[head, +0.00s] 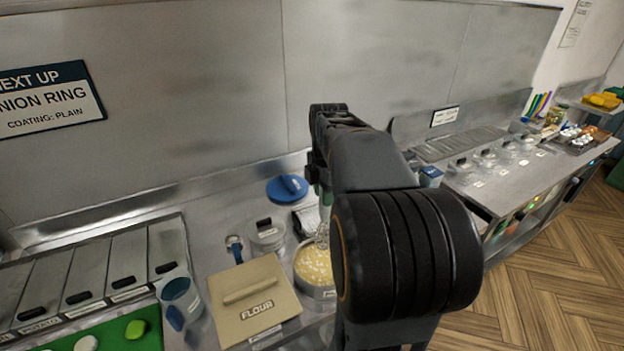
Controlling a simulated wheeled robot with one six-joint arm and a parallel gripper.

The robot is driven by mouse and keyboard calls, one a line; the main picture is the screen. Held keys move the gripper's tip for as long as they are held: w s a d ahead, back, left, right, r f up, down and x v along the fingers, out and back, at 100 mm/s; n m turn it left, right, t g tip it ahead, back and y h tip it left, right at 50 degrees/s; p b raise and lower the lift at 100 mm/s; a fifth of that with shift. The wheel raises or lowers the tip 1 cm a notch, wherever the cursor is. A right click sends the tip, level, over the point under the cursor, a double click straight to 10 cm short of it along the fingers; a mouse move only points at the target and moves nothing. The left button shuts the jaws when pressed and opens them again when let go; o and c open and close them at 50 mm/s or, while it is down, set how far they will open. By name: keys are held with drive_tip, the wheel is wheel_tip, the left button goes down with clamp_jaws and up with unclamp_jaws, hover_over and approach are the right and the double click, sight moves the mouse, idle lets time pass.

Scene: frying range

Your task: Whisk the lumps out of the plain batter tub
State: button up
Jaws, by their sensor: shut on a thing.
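My gripper (321,180) is shut on a whisk with a pale green handle, partly hidden by my own arm. The whisk's wire end (322,236) points down into the batter tub. The batter tub (318,293) is a round tub of pale yellow, lumpy-looking batter (312,264). My arm covers its right side. Its label is too small to read, so I cannot tell the kind of batter. How deep the wires sit is unclear.
A beige bin lid marked FLOUR (254,286) lies left of the tub. A clear container with a black-handled lid (267,236) and a round blue lid (287,189) stand behind. A blue-handled jug (181,294) is at left. A steel wall (200,110) closes off the back.

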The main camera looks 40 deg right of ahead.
sight(324, 227)
drive_tip(key=shift+w+f, duration=0.2)
drive_tip(key=shift+w, duration=0.15)
drive_tip(key=shift+s+d+f+b, duration=0.1)
drive_tip(key=shift+s+f+b, duration=0.05)
drive_tip(key=shift+f+b, duration=0.3)
wheel_tip(324, 227, down, 11)
drive_tip(key=b, duration=0.8)
drive_tip(key=shift+r, duration=0.1)
